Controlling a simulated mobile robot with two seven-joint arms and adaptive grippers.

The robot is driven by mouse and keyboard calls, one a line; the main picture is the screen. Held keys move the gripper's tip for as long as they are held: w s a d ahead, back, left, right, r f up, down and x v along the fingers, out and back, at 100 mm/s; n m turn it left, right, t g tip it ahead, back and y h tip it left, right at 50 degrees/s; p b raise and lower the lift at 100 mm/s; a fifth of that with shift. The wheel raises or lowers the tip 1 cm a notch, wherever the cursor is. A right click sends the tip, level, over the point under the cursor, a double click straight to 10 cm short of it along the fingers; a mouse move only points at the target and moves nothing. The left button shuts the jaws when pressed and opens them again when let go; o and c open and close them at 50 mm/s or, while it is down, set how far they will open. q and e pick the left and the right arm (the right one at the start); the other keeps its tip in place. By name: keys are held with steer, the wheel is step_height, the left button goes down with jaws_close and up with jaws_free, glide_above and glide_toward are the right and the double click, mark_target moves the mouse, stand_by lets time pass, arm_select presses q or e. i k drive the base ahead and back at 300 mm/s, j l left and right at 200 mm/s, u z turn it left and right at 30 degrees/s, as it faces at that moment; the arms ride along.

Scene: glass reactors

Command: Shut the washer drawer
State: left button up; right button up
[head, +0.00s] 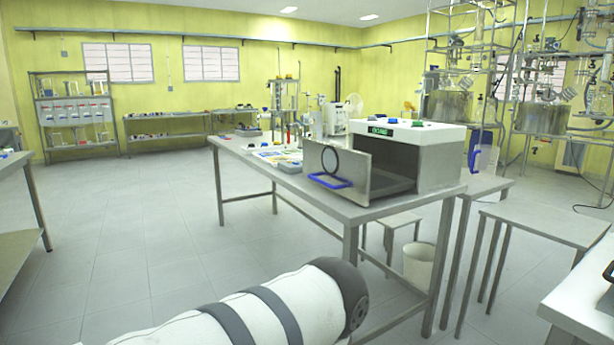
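The washer (440,160) is a pale grey box with a small green display, standing on the right end of the metal table. Its drawer (355,175) is pulled out to the left, with the flat grey front panel standing clear of the washer body and the dark inside showing. A black ring and a blue rectangular loop show at the front panel; I cannot tell how they are attached. Neither gripper shows.
The table (260,165) holds papers and small lab items left of the drawer. A small bench (545,222) and a white bin (419,262) stand at right. A white counter edge (580,310) is at lower right. The tiled floor at left is clear.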

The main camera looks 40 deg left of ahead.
mark_target(348, 173)
steer(key=u, duration=1.3)
